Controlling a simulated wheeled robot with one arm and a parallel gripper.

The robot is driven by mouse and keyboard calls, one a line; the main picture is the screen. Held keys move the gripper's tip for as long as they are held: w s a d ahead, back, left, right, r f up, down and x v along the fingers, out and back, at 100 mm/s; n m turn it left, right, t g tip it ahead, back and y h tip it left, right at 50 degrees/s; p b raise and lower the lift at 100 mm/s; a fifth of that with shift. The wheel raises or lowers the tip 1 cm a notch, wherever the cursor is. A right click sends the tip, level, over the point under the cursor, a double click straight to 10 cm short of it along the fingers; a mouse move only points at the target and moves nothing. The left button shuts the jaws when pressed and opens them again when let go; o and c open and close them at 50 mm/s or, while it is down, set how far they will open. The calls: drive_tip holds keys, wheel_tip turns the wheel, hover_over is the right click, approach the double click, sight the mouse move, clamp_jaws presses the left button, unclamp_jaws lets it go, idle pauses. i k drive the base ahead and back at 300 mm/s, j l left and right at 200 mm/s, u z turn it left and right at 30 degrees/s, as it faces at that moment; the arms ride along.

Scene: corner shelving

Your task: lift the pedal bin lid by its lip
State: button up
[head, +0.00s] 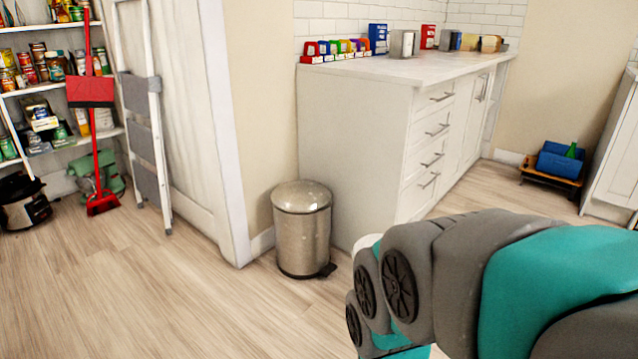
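The pedal bin (302,240) is a brushed metal cylinder standing upright on the floor, against the wall end beside the white cabinet. Its lid (301,195) is domed, metallic and closed. A dark pedal (327,270) sticks out at its base, at the lower right. The lip of the lid is too small to make out clearly. My grey and teal arm fills the lower right of the head view, nearer to the camera than the bin. My gripper does not show in this view.
A white base cabinet (360,140) with drawers stands right of the bin, with boxes on its countertop (420,68). Left are a step ladder (143,140), a red broom (95,150) and pantry shelves (62,147). The wooden floor (170,300) in front is clear.

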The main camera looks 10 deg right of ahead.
sight(298, 197)
drive_tip(key=z, duration=0.15)
drive_tip(key=i+l+z, duration=0.2)
drive_tip(key=i+l, duration=0.15)
drive_tip(key=i+l+z, duration=0.2)
drive_tip(key=i, duration=0.25)
